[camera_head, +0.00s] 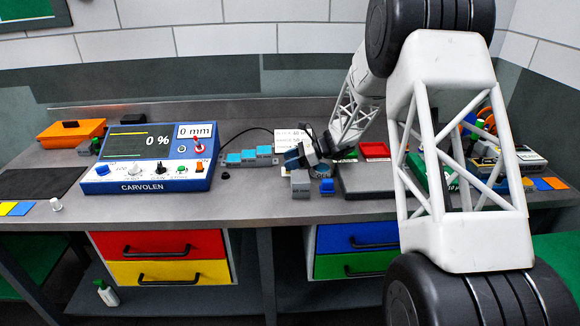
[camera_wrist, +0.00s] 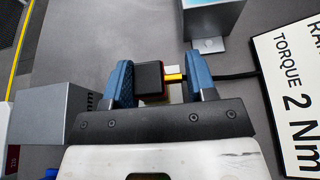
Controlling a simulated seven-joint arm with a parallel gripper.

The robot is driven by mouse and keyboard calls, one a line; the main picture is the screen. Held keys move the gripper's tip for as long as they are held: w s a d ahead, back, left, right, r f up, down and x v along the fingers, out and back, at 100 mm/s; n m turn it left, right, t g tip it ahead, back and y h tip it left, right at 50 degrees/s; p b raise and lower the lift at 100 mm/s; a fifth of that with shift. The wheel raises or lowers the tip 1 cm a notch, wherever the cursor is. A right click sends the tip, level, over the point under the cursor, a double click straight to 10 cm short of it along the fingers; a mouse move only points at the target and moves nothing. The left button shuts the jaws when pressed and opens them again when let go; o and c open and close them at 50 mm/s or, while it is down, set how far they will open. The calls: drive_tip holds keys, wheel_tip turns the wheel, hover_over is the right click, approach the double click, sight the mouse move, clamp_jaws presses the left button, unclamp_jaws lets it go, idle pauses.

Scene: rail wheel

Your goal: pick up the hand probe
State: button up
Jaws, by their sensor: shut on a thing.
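The hand probe (camera_wrist: 149,78) is a small black block with a red edge and a yellow band. It sits between the two blue finger pads of my gripper (camera_wrist: 152,84) in the wrist view, and the jaws are shut on it. A black cable leads from it to the right, toward the torque sign. In the head view my gripper (camera_head: 306,155) is low over the bench, behind the grey block, and hides most of the probe. I cannot tell whether the probe touches the bench.
A grey block (camera_head: 300,184) stands close to my gripper and shows at left in the wrist view (camera_wrist: 50,112). A blue block (camera_head: 327,186), blue-topped blocks (camera_head: 249,156), the torque sign (camera_wrist: 297,85) and a red tray (camera_head: 374,150) are nearby. The blue CARVOLEN instrument (camera_head: 150,158) stands left.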

drive_tip(key=shift+r, duration=0.1)
drive_tip(key=shift+c, duration=0.2)
drive_tip(key=shift+r, duration=4.9)
